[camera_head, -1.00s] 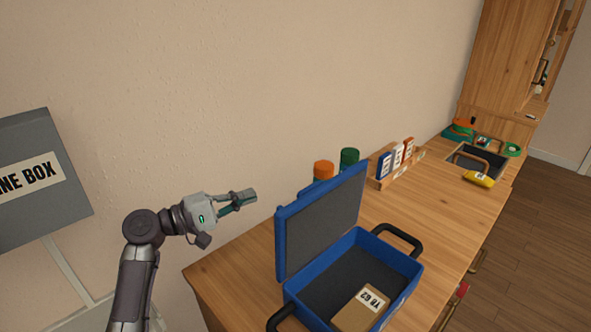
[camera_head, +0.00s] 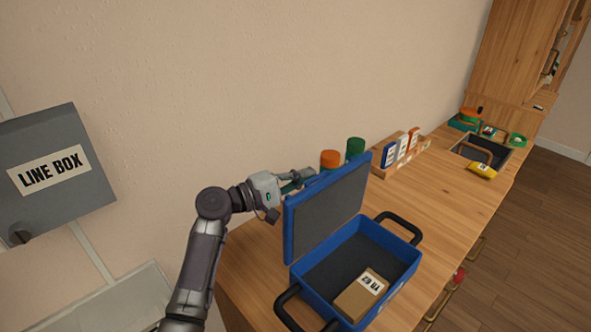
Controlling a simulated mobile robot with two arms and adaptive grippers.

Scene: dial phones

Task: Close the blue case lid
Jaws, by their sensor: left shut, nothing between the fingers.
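The blue case (camera_head: 402,277) stands open on the wooden counter. Its lid (camera_head: 328,214) is raised and nearly upright on the case's left side, with its grey lining facing right. A brown box with a white label (camera_head: 361,295) lies inside the case. Black handles stick out at two ends of the case. My left gripper (camera_head: 308,175) is shut and empty, just behind the top left edge of the lid. The lid may hide part of its fingertips, and I cannot tell whether they touch it. My right gripper is not in view.
Orange-capped (camera_head: 330,160) and green-capped (camera_head: 355,148) containers stand behind the lid. A wooden rack with small boxes (camera_head: 402,148) is farther along the wall. A grey line box (camera_head: 45,120) hangs at left. The counter right of the rack (camera_head: 440,185) is clear.

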